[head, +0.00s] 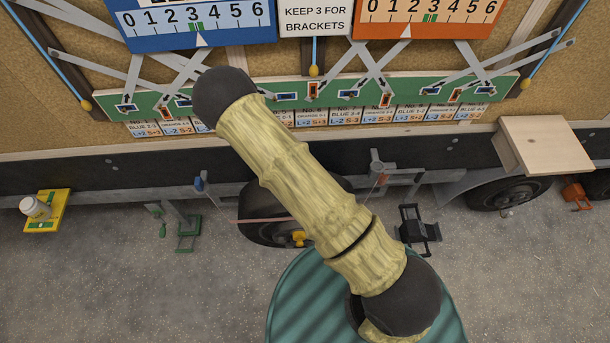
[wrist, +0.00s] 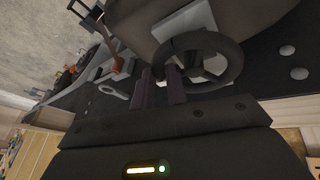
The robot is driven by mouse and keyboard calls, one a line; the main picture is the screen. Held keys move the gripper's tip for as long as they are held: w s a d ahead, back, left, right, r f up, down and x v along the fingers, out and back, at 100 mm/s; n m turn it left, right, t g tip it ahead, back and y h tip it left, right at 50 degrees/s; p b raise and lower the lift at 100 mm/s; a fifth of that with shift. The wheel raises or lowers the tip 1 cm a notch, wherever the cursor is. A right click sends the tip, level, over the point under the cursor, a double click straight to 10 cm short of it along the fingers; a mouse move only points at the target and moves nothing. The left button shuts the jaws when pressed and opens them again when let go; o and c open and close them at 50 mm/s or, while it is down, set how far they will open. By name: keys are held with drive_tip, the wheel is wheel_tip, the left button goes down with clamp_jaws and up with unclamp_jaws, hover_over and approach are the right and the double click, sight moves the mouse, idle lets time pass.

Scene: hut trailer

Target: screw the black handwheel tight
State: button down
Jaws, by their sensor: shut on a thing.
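The black handwheel (wrist: 238,62) is a ring in the upper middle of the wrist view, in front of a light grey plate. My gripper (wrist: 160,78) has its two dark fingers on either side of the left part of the ring's rim, closed on it. The fingertips overlap the rim, so the exact contact is partly hidden. In the head view, my arm crosses the middle of the picture, and neither my gripper nor the handwheel can be made out there.
A dark wheel (head: 262,222) shows behind my arm under the trailer edge. A black bracket-like stand (head: 418,230) is right of the arm. A wooden step (head: 545,145) juts out at right. A yellow tray (head: 47,212) sits at left. Grey ground in front is mostly clear.

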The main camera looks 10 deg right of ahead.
drive_tip(key=c, duration=1.7)
unclamp_jaws()
drive_tip(key=shift+s+a+f, duration=0.1)
drive_tip(key=shift+s+f, duration=0.05)
drive_tip(key=shift+s, duration=0.05)
drive_tip(key=v, duration=1.7)
drive_tip(key=shift+r+p, duration=0.25)
drive_tip(key=shift+p, duration=0.1)
